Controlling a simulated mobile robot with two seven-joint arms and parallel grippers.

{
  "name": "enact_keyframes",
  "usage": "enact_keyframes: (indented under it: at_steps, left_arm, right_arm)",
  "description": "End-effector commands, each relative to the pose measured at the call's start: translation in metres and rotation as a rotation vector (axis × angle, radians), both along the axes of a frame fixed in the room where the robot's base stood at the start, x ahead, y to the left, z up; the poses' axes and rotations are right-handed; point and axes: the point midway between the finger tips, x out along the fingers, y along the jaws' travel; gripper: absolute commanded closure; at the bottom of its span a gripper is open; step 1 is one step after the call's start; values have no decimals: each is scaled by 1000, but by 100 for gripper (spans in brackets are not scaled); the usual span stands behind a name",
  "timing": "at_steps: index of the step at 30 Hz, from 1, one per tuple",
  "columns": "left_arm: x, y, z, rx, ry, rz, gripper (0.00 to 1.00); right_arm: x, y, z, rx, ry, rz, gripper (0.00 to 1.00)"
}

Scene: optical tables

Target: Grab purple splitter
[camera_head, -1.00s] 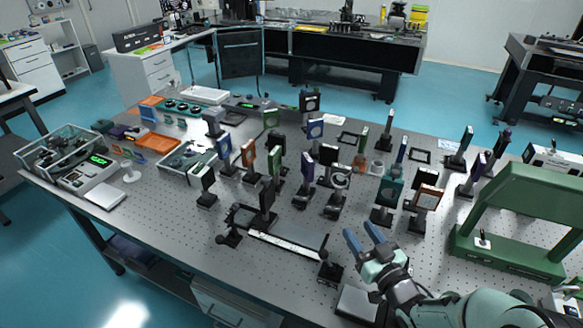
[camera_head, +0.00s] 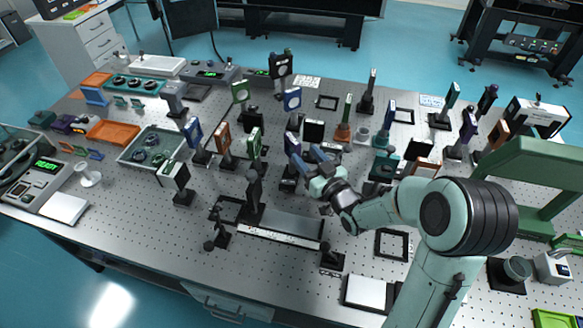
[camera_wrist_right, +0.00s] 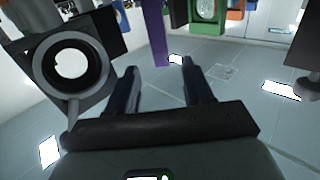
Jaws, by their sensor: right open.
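The purple splitter (camera_head: 291,146) stands upright on a dark base in the middle of the table in the head view, partly hidden by my right gripper. My right gripper (camera_head: 305,157) is right by it, with its fingers pointing toward it. In the right wrist view the purple splitter (camera_wrist_right: 154,32) is a narrow purple plate just beyond the fingertips, a little left of the middle of the gap. There the right gripper (camera_wrist_right: 160,73) is open, with nothing between its fingers. My left gripper is not in view.
A round black lens mount (camera_wrist_right: 72,62) is close to the left finger in the right wrist view. Several mounted optics crowd around, including a green one (camera_head: 254,142) and an orange one (camera_head: 223,140).

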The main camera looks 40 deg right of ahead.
Motion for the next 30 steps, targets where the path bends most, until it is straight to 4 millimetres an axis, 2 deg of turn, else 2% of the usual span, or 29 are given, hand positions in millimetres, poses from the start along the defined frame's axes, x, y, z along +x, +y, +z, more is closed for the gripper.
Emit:
enact_keyframes:
  at_steps: [5, 15, 23, 25, 28, 30]
  left_arm:
    - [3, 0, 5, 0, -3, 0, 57]
    - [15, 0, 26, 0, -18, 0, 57]
    - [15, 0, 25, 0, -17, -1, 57]
    - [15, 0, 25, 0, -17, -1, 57]
    - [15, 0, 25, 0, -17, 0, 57]
    - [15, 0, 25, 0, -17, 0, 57]
  right_arm:
    - [12, -1, 0, 2, -1, 1, 49]
    - [56, -4, 0, 2, -2, 1, 49]
    - [59, -4, -2, 1, 0, 0, 49]
    - [58, -4, -2, 0, 0, 0, 65]
    - [58, -4, -2, 0, 0, 0, 98]
    - [58, -4, -2, 0, 0, 1, 100]
